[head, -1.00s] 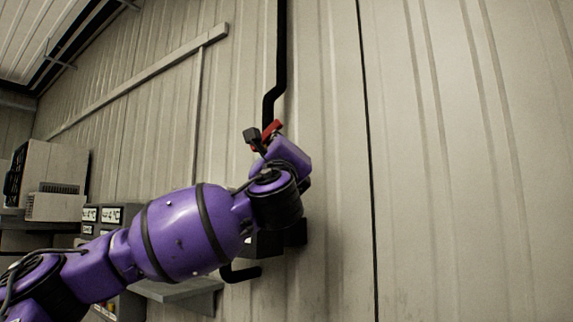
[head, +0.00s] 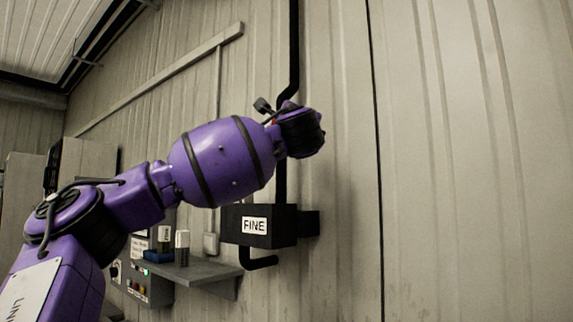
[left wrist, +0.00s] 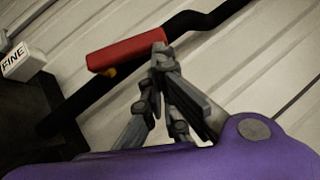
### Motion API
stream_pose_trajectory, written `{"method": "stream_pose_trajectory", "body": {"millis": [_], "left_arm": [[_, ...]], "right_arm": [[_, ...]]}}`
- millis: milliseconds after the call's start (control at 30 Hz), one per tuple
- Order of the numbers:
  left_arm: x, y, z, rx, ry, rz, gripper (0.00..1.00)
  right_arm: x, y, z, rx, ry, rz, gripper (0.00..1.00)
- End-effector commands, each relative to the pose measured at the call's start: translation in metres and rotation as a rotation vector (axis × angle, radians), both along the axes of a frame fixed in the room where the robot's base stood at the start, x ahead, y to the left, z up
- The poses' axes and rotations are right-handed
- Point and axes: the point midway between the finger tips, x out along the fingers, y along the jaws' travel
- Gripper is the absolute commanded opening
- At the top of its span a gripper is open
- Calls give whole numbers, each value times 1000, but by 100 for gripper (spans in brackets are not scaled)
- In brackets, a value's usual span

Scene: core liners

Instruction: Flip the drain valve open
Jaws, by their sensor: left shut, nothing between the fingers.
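The drain valve's red handle (left wrist: 125,53) is large in the left wrist view, lying at a slant along the upper side of a black pipe (left wrist: 92,95). A small yellow part shows under it. My left gripper (left wrist: 160,50) is shut and empty, its fingertips at the handle's right end; I cannot tell whether they touch it. My right gripper is in neither view.
A black box labelled FINE (head: 262,226) sits on the wall below my wrist, with a bent pipe end (head: 259,261) under it. A grey shelf (head: 200,272) holds small items at lower left. The ribbed wall to the right is clear.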

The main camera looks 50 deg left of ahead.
Motion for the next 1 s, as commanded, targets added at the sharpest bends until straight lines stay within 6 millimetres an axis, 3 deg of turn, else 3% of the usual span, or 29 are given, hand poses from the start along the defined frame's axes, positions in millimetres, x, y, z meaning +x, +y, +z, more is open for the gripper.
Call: {"method": "stream_pose_trajectory", "body": {"millis": [400, 1000], "left_arm": [[-3, 12, 17, 2, 0, 0, 0], [-3, 15, 19, 3, 1, -1, 0]], "right_arm": [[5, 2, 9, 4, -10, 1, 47], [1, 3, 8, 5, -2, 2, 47]]}}
